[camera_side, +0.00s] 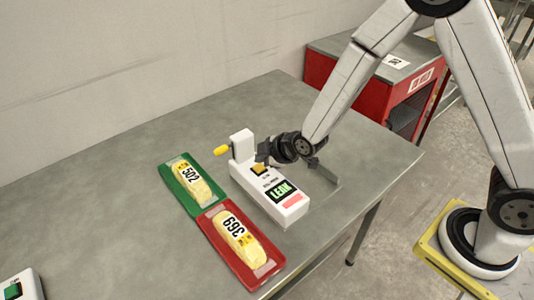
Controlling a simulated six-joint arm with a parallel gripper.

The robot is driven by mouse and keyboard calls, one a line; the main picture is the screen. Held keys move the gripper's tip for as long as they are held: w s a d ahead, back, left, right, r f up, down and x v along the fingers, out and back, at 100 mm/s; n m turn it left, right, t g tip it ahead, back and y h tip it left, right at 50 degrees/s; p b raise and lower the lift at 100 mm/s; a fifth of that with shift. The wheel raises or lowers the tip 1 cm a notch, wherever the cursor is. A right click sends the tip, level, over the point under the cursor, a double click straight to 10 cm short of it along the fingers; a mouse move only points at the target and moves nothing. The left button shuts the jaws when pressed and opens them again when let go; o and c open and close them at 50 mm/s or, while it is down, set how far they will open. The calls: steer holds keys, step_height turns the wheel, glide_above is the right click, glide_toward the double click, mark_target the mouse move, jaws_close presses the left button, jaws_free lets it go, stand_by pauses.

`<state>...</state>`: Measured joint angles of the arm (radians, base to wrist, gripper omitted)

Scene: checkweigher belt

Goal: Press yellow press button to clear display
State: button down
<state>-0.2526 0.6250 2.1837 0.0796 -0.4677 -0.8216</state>
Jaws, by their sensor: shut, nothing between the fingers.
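A white device (250,186) stands on the grey table, with a green display (282,191) reading "LEAK" and a red-pink patch (293,201) near its front end. A yellow button (258,168) shows on its top near the upright block, partly hidden by my gripper. My gripper (262,160) is shut and empty, with its tips right at the yellow button. I cannot tell whether they touch it. A separate yellow knob (221,150) sticks out to the left of the upright block.
A green tray (169,174) holds a yellow pack labelled 502, and a red tray (257,283) holds one labelled 369. Both lie left of the device. Another white device (27,287) is at the lower left. A red cabinet (358,89) stands behind. The table's back left is clear.

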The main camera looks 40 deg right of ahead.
mark_target(263, 168)
steer(key=shift+f, duration=0.9)
stand_by(1.5)
steer(key=shift+r, duration=0.85)
steer(key=shift+r, duration=0.15)
steer(key=shift+r, duration=2.4)
steer(key=shift+d, duration=0.1)
steer(key=s+d+r+m+g+h, duration=0.1)
steer(key=s+d+m+g, duration=0.2)
steer(key=s, duration=0.6)
steer(key=s+d+r+m+g+h, duration=0.1)
steer(key=s+d+m+g, duration=0.2)
steer(key=s+d+m, duration=0.5)
steer(key=shift+s, duration=0.5)
